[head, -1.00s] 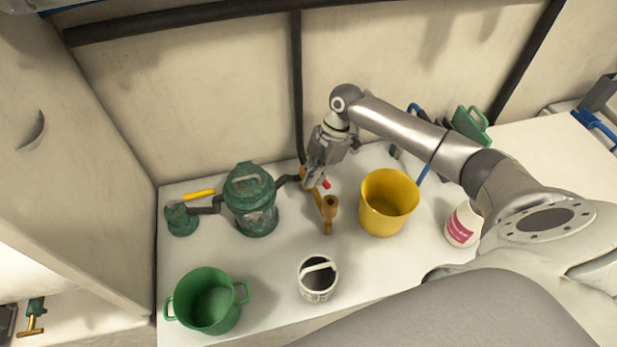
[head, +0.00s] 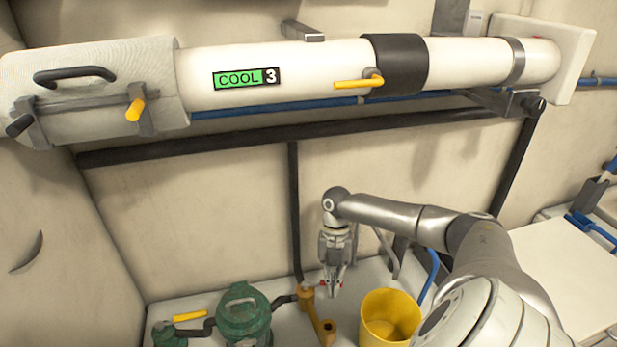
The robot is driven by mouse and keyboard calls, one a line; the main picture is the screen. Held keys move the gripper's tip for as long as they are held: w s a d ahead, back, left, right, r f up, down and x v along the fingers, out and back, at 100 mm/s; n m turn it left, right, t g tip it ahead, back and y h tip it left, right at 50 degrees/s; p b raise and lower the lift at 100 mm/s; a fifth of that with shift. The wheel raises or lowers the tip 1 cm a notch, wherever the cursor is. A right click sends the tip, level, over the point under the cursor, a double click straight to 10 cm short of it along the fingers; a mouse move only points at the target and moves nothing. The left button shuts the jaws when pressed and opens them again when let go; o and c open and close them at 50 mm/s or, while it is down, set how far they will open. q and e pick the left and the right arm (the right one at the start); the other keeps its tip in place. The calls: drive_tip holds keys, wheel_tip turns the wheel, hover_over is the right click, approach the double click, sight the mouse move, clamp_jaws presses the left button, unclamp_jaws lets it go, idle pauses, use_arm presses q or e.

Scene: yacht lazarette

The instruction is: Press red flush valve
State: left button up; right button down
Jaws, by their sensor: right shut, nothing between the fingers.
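The red flush valve shows only as small red bits (head: 323,285) beside the brass-coloured pipe fitting (head: 308,303); my right gripper's fingers hide the rest of it. My right gripper (head: 333,292) points down, its fingers shut and empty, with the tips right at the red bits. I cannot tell whether they touch. My left gripper is not in view.
A green strainer housing (head: 243,312) with dark pipes stands left of the fitting. A yellow handle (head: 188,317) is further left. A yellow bucket (head: 389,318) stands close at right. A white pipe labelled COOL 3 (head: 320,75) crosses the wall above.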

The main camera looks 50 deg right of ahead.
drive_tip(key=shift+w+d, duration=0.25)
drive_tip(key=shift+d, duration=0.3)
drive_tip(key=shift+w+d, duration=0.2)
drive_tip(key=shift+d, duration=0.35)
drive_tip(key=shift+w+d+b, duration=0.15)
drive_tip(key=shift+b, duration=0.15)
drive_tip(key=v, duration=0.7)
drive_tip(key=shift+r, duration=0.2)
